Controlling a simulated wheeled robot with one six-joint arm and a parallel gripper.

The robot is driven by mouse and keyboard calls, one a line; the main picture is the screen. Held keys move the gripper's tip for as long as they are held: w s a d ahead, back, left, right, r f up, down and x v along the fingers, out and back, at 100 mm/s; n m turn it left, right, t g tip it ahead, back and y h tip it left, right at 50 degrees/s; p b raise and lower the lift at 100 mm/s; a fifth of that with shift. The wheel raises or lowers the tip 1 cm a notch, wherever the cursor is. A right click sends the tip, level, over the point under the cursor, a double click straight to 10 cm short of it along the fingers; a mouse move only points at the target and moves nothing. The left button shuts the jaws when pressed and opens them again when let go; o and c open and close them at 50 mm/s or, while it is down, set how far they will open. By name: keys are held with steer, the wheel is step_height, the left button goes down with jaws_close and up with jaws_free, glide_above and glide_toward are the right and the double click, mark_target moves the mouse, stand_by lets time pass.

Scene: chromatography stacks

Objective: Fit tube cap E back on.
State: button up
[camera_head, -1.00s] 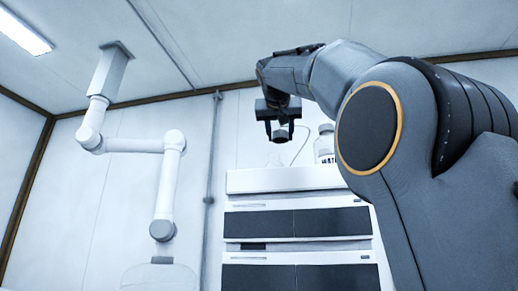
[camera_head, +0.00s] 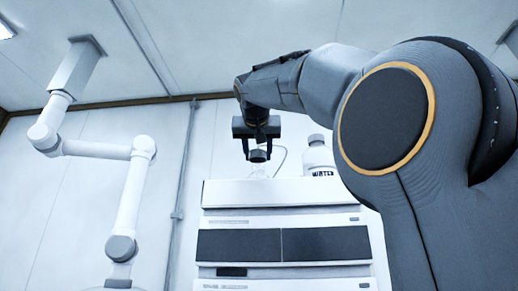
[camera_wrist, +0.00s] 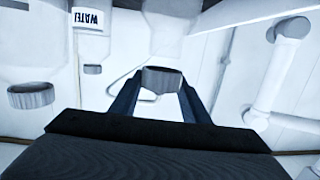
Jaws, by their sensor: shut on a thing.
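A grey tube cap (camera_head: 258,156) is held between the two fingers of my gripper (camera_head: 257,150) above the instrument stack. In the wrist view the grey, ribbed cap (camera_wrist: 162,80) sits between the fingertips, which are shut on it. A clear glass vessel (camera_head: 258,171) stands on the stack, below the held cap in the head view. Its rim is too faint to make out. I cannot tell whether the cap touches it. No letter is readable on the cap.
A bottle labelled WATER (camera_head: 320,158) stands right of the vessel. The wrist view shows another ribbed grey cap (camera_wrist: 31,95) at the left. A thin tube (camera_head: 283,152) loops beside the vessel. The white stack (camera_head: 280,192) is beneath. A jointed white arm (camera_head: 95,150) hangs at the left.

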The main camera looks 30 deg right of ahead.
steer(key=shift+f, duration=0.4)
steer(key=shift+s+a, duration=0.1)
steer(key=shift+s, duration=0.1)
stand_by(0.8)
steer(key=shift+f+b, duration=0.15)
steer(key=shift+b, duration=0.25)
steer(key=shift+f+b, duration=0.8)
steer(key=shift+f, duration=0.15)
steer(key=shift+f+b, duration=0.3)
steer(key=shift+b, duration=0.2)
